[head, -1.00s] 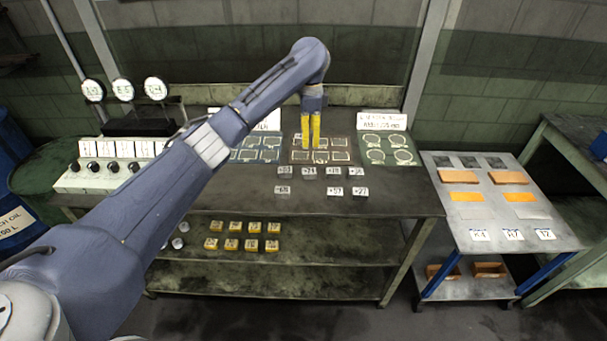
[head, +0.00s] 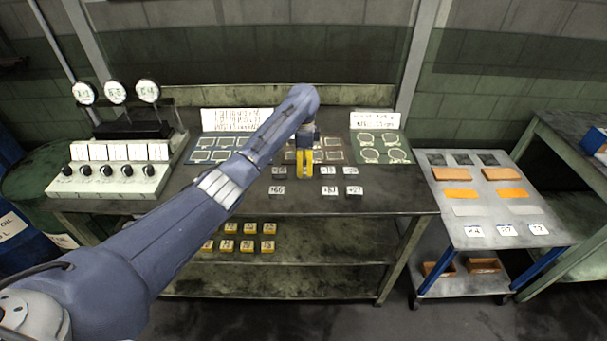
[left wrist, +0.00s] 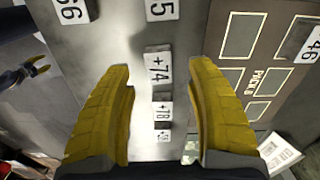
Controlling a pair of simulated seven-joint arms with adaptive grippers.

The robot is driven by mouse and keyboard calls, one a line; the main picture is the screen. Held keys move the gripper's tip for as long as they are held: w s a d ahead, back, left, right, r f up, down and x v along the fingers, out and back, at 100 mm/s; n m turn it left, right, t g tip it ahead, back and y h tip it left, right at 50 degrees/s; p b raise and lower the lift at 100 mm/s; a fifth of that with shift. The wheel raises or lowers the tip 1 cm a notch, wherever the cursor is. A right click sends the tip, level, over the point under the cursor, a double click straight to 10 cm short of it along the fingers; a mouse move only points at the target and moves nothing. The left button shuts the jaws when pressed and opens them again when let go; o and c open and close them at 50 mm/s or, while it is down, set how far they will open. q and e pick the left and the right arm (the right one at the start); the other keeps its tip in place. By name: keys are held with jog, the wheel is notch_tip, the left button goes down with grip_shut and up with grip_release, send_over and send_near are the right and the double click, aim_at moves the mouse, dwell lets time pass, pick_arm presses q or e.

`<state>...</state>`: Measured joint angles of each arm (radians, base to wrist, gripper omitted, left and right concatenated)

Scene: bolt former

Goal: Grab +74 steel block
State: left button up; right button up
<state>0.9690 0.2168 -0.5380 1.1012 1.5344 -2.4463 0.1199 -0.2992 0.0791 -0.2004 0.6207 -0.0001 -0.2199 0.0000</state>
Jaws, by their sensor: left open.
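The +74 steel block (left wrist: 157,68) is a small grey block with a white label. It sits in a row of similar blocks on the dark steel table (head: 230,188). My left gripper (head: 304,176) points down with yellow fingers over the back row and hides the +74 block in the head view. In the left wrist view my left gripper (left wrist: 160,67) is open, with the +74 block in the gap between its fingertips. I cannot tell how far above the table the fingertips are.
Close neighbours are the +78 block (left wrist: 161,113) and a block with a label ending in 5 (left wrist: 160,10). A front row includes the +66 block (head: 277,190). Marked plates, including a green one (head: 382,156), lie behind. A control box (head: 112,178) stands left.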

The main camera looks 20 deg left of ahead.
aim_at(304, 171)
pick_arm(q)
jog(key=shift+f, duration=1.65)
jog(key=shift+c, duration=0.5)
grip_shut()
